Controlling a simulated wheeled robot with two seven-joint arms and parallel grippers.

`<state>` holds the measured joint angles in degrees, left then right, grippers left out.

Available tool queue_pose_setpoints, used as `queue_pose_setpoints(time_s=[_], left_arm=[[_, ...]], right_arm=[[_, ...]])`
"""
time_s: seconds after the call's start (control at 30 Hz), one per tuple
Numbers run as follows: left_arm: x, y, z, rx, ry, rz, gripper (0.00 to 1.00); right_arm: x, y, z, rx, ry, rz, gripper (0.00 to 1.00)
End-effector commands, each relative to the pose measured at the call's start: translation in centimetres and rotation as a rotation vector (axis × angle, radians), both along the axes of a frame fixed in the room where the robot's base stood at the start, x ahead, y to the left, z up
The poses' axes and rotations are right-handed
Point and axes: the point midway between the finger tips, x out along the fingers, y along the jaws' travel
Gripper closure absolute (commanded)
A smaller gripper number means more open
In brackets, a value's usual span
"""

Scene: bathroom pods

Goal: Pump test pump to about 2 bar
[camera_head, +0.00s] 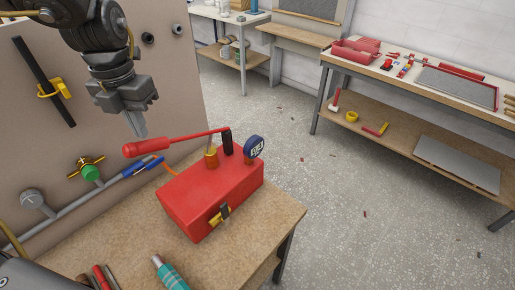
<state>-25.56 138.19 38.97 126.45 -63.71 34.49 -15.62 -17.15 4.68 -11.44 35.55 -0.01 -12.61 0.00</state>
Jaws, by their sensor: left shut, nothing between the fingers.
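The red test pump (210,197) sits on a small wooden table. Its red lever (180,141) slopes gently, with the thick grip end at the left and the pivot by a black post at the right. A blue-rimmed round gauge (254,147) stands at the pump's right end; its reading is too small to tell. An orange hose leaves the pump's left side. My left gripper (137,126) points down just above the lever's grip end, shut and empty; I cannot tell whether it touches the lever.
A wall panel at the left carries a pipe with a green-and-yellow valve (90,171). A teal-handled tool (170,273) lies at the table's front. A workbench (460,107) with tools stands at the right. The grey floor between has small scattered debris.

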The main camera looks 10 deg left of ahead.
Motion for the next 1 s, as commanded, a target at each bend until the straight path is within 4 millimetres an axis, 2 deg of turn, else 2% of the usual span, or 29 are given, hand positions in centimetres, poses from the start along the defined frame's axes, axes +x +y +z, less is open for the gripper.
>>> queue_pose_setpoints(time_s=[0.17,0.27,1.0], left_arm=[[0.0,0.0,-0.1,0.000,0.000,0.000,1.00],[0.0,0.0,-1.0,0.001,0.000,0.000,1.00],[0.0,0.0,-12.2,0.000,0.000,-0.001,1.00]], right_arm=[[0.0,0.0,-0.1,0.000,0.001,0.000,1.00],[-0.1,0.0,-0.9,0.000,0.001,0.000,1.00],[-0.2,0.4,-11.5,0.004,0.003,-0.002,1.00]])
